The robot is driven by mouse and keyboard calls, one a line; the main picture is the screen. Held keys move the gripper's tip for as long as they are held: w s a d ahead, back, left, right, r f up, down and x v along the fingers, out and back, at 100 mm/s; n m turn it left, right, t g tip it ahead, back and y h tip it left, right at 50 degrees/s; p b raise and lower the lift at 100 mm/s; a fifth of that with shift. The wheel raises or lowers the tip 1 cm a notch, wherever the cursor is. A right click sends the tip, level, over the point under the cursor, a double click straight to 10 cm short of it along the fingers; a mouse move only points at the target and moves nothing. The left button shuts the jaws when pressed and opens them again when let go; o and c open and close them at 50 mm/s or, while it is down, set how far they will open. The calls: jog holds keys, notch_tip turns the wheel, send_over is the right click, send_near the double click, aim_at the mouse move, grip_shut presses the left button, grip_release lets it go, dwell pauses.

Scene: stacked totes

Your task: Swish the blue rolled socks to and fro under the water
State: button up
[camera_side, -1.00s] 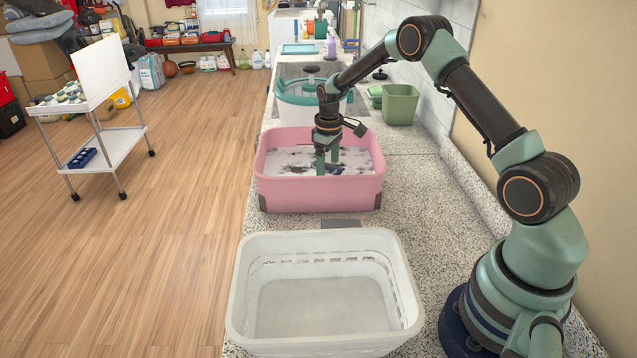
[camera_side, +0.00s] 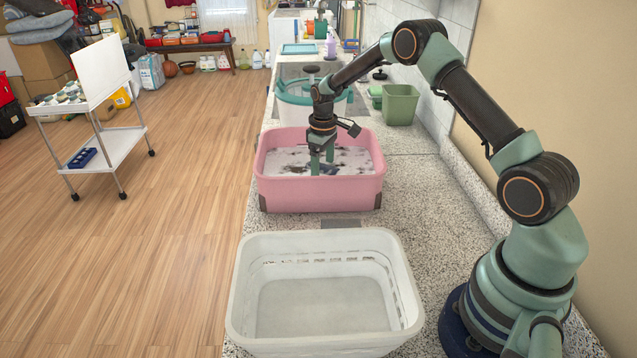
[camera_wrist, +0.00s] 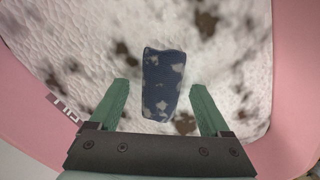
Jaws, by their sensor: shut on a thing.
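The blue rolled socks (camera_wrist: 164,85), dark blue with pale patches, lie between my fingers in the wrist view. My gripper (camera_wrist: 160,92) is shut on them, one finger on either side. In the side view my gripper (camera_side: 322,164) points down into the pink tub (camera_side: 320,192), with its fingertips low at the whitish, dark-blotched surface inside. The socks are hard to tell from the dark patches there. I cannot tell how deep they sit in the water.
An empty white basket (camera_side: 325,342) stands in front of the pink tub on the speckled counter. A white tub with a teal rim (camera_side: 298,116) stands behind it. A green bin (camera_side: 400,104) stands at the back right, near the wall.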

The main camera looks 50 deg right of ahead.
aim_at(306, 169)
jog(key=shift+s+d, duration=0.85)
jog(key=shift+w+a, duration=2.4)
jog(key=shift+w, duration=0.1)
notch_tip(306, 169, up, 11)
jog(key=shift+r, duration=0.1)
notch_tip(306, 169, up, 3)
jog(key=shift+f, duration=0.1)
dwell(0.4)
dwell(0.3)
